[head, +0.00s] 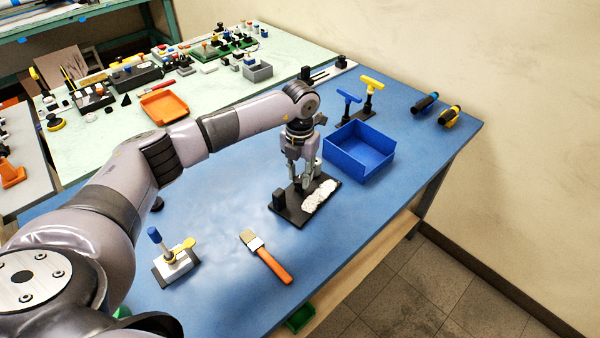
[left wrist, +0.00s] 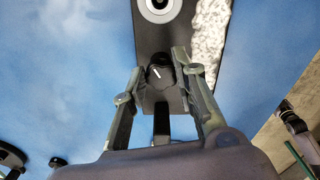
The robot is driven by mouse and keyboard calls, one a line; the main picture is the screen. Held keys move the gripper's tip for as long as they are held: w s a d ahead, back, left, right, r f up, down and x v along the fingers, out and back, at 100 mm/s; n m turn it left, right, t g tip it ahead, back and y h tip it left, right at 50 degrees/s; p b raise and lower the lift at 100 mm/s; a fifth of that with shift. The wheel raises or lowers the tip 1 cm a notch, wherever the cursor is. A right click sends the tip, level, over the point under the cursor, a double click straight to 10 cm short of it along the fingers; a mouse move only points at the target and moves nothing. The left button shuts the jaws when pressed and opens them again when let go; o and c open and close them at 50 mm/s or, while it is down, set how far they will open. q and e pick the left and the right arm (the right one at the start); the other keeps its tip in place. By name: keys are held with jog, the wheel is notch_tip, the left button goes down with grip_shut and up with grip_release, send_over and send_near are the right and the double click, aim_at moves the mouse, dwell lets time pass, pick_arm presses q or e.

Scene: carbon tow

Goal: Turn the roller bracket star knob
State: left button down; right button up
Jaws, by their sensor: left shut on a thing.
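The roller bracket is a black base plate (head: 290,214) with a rough white strip (head: 320,196) along its right side, standing on the blue table. In the left wrist view the black star knob (left wrist: 160,73), with a white mark on it, sits on the dark plate (left wrist: 148,40). My left gripper (head: 302,186) points down over the bracket. Its fingers stand on either side of the knob and are shut on it, though the exact contact is hard to see. In the head view the gripper hides the knob. My right gripper is not in view.
A blue bin (head: 358,152) stands right behind the bracket. A brush with an orange handle (head: 266,257) and a small clamp fixture (head: 176,262) lie nearer. Blue and yellow T-handles (head: 370,86) stand behind the bin. The table right of the brush is clear.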

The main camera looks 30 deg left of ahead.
aim_at(300, 177)
pick_arm(q)
jog(key=c, duration=1.3)
grip_release()
notch_tip(300, 177, up, 12)
jog(key=shift+r, duration=0.1)
